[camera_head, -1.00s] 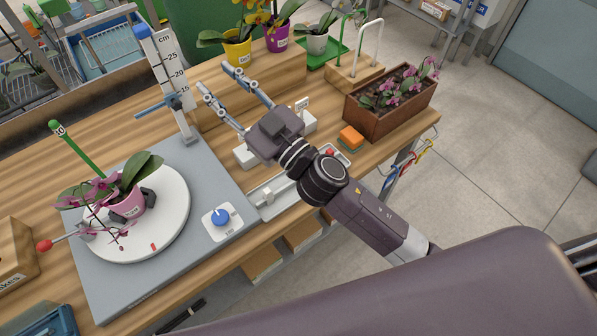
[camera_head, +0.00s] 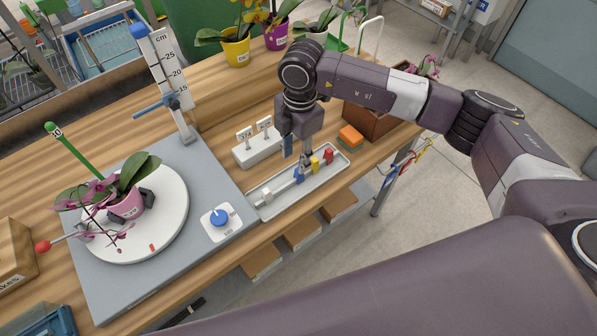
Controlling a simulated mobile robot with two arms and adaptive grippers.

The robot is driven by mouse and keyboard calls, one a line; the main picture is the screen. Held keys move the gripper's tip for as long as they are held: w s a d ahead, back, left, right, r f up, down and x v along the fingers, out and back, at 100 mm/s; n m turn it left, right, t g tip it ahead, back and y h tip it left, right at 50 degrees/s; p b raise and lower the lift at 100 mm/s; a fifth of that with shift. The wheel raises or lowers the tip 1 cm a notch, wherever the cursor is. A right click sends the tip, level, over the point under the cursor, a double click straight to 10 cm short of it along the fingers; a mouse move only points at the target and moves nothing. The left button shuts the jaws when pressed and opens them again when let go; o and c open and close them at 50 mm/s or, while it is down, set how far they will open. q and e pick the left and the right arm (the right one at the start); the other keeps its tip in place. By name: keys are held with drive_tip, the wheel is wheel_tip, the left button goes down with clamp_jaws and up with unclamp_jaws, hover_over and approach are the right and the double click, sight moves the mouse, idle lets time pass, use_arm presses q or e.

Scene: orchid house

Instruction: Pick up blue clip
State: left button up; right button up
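The blue clip (camera_head: 299,177) stands in a long grey tray (camera_head: 283,204) near the table's front edge, between a white clip (camera_head: 266,197) and a yellow clip (camera_head: 314,164). A red clip (camera_head: 328,156) stands at the tray's right end. My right gripper (camera_head: 302,164) points down over the tray, its tips right at the blue clip and partly in front of it. Whether the fingers touch the clip or are closed on it cannot be made out. My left gripper is not in view.
A white block with label tags (camera_head: 257,149) stands just behind the tray. An orange and green sponge (camera_head: 350,137) lies to the right, before the planter (camera_head: 362,124).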

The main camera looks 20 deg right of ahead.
sight(299, 175)
drive_tip(key=shift+w+d+h, duration=0.2)
drive_tip(key=shift+d+h, duration=0.1)
drive_tip(key=shift+d, duration=0.45)
drive_tip(key=shift+d+f, duration=0.1)
drive_tip(key=shift+f, duration=0.1)
drive_tip(key=f+p, duration=0.1)
drive_tip(key=f, duration=0.1)
drive_tip(key=f+p, duration=0.1)
drive_tip(key=f, duration=0.1)
drive_tip(key=f+p, duration=0.1)
drive_tip(key=f, duration=0.1)
drive_tip(key=shift+a+f, duration=0.1)
drive_tip(key=shift+a, duration=0.2)
drive_tip(key=shift+f, duration=0.45)
drive_tip(key=shift+c, duration=0.4)
drive_tip(key=c, duration=0.8)
